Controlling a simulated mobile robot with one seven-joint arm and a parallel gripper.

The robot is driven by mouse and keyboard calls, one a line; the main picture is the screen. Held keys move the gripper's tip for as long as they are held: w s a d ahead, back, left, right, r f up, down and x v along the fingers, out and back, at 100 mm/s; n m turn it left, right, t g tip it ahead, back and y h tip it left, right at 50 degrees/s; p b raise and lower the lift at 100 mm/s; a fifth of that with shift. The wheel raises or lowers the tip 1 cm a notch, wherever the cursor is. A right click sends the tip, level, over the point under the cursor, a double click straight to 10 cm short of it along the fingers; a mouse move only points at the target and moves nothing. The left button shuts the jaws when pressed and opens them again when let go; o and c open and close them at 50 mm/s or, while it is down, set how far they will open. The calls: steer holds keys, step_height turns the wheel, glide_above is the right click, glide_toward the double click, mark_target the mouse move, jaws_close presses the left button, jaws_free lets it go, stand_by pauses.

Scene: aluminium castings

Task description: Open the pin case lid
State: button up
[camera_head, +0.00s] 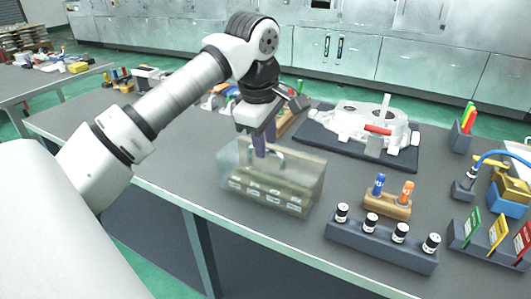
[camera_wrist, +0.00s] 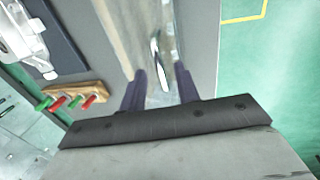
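The pin case (camera_head: 262,196) stands near the table's front edge, with labelled rows showing through its clear lid (camera_head: 304,165). The lid looks closed over the case. My gripper (camera_head: 266,148) points down at the lid's top, by its handle. In the wrist view the two dark fingers of my gripper (camera_wrist: 161,88) are apart, and the curved metal handle (camera_wrist: 155,52) shows between and just beyond them on the lid (camera_wrist: 115,25). I cannot tell whether the fingers touch the handle.
A white casting (camera_head: 358,122) lies on a dark mat behind the case. To the right are a wooden block (camera_head: 387,206) with blue and orange items and a grey rack (camera_head: 372,244) of black-and-white cylinders. Coloured tags and a blue-hosed tool stand farther right.

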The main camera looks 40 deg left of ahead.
steer(key=shift+f, duration=0.35)
jaws_close()
steer(key=shift+w+r, duration=0.1)
steer(key=shift+w, duration=0.05)
